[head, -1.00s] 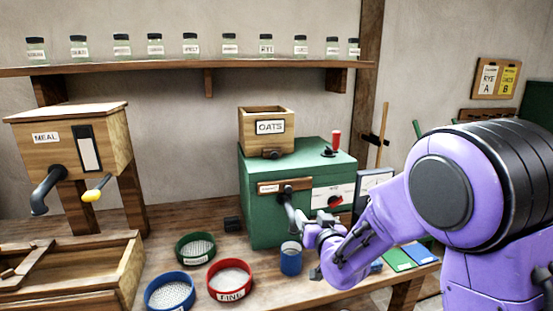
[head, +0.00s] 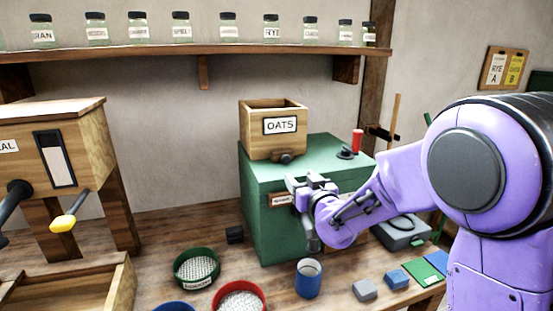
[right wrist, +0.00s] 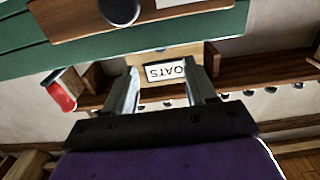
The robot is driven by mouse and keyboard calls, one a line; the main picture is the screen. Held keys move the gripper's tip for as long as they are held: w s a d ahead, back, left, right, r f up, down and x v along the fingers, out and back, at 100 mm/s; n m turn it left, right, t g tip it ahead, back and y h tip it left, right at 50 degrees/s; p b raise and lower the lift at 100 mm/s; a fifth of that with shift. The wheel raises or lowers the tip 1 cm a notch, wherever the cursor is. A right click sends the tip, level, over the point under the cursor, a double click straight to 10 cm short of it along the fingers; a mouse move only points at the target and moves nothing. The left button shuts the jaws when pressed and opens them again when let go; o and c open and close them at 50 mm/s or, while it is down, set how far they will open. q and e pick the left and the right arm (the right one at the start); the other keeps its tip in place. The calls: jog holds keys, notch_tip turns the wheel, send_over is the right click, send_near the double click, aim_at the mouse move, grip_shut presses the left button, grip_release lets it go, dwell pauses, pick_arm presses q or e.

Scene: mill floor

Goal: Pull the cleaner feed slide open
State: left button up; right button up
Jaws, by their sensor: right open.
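The green cleaner (head: 266,222) stands on the bench with the wooden OATS hopper (head: 262,137) on top. A small dark knob (head: 286,157) sits at the hopper's foot; I take it for the feed slide's pull, but cannot be sure. My right gripper (head: 302,182) is open and empty in front of the cleaner's upper front, below and to the right of the knob. It hides much of the wooden front strip (head: 281,199). In the right wrist view the open fingers (right wrist: 162,80) frame the OATS label, upside down. My left gripper is not in view.
A red-handled lever (head: 356,143) stands on the cleaner's top. A blue cup (head: 308,278) stands below my right gripper. Green (head: 196,268) and red (head: 240,299) sieves lie to the left. A jar shelf (head: 190,50) runs above.

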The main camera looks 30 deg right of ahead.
aim_at(287, 160)
jog(key=shift+w+d, duration=0.2)
jog(key=shift+w, duration=0.15)
jog(key=w, duration=0.1)
jog(key=w+p, duration=0.1)
jog(key=w+d+r+p, duration=0.1)
jog(key=shift+w, duration=0.35)
jog(key=x, duration=0.3)
jog(key=p+x, duration=0.1)
jog(key=x, duration=0.1)
jog(key=shift+w+f, duration=0.25)
jog(key=shift+f, duration=0.05)
jog(key=shift+s+r, duration=0.1)
jog(key=shift+s, duration=0.05)
grip_shut()
